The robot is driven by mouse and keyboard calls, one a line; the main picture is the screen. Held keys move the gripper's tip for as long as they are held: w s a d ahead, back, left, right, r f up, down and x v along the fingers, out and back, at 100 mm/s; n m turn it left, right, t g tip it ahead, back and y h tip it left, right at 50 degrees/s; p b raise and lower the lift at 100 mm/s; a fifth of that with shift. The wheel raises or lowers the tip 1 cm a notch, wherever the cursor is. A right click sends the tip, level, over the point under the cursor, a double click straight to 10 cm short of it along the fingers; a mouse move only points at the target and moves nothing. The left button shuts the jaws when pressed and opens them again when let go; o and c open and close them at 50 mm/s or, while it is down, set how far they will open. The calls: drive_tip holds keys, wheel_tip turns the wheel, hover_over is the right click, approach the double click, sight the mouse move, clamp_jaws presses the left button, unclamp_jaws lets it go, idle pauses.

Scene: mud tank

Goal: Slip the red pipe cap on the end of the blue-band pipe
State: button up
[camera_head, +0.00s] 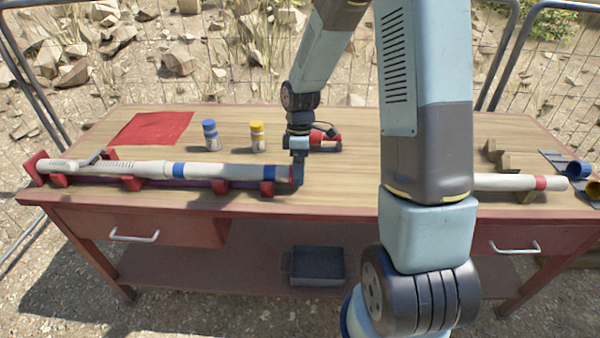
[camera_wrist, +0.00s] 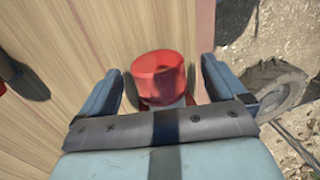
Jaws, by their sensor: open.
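The blue-band pipe (camera_head: 225,171) is off-white with two blue bands. It lies level on red supports (camera_head: 133,184) along the front left of the table. The red pipe cap (camera_wrist: 158,76) sits between my fingers in the wrist view, with a gap on both sides. In the head view a sliver of red cap (camera_head: 291,174) shows at the pipe's right end, lined up with it. How far the cap is on the pipe is hidden. My gripper (camera_head: 297,184) points down at that end, its jaws open around the cap.
Another pipe with a red band (camera_head: 490,182) lies at the right, partly behind my arm. Blue (camera_head: 210,135) and yellow (camera_head: 257,136) capped bottles and a red tool (camera_head: 326,143) stand or lie behind the pipe. A red mat (camera_head: 151,129) lies at the back left.

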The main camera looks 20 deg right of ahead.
drive_tip(key=a+v, duration=0.1)
drive_tip(key=v, duration=1)
drive_tip(key=s+d+r+m+t+h, duration=0.1)
drive_tip(key=s+d+r+m+t, duration=0.25)
drive_tip(key=s+r+m, duration=0.65)
drive_tip(key=s+d+r+m+t, duration=0.1)
drive_tip(key=s+r+m+t, duration=0.1)
drive_tip(key=s+r, duration=0.2)
drive_tip(key=s+d+r+m+t, duration=0.1)
drive_tip(key=s+r+m+t, duration=0.1)
drive_tip(key=s+r, duration=0.3)
drive_tip(key=shift+s, duration=2.35)
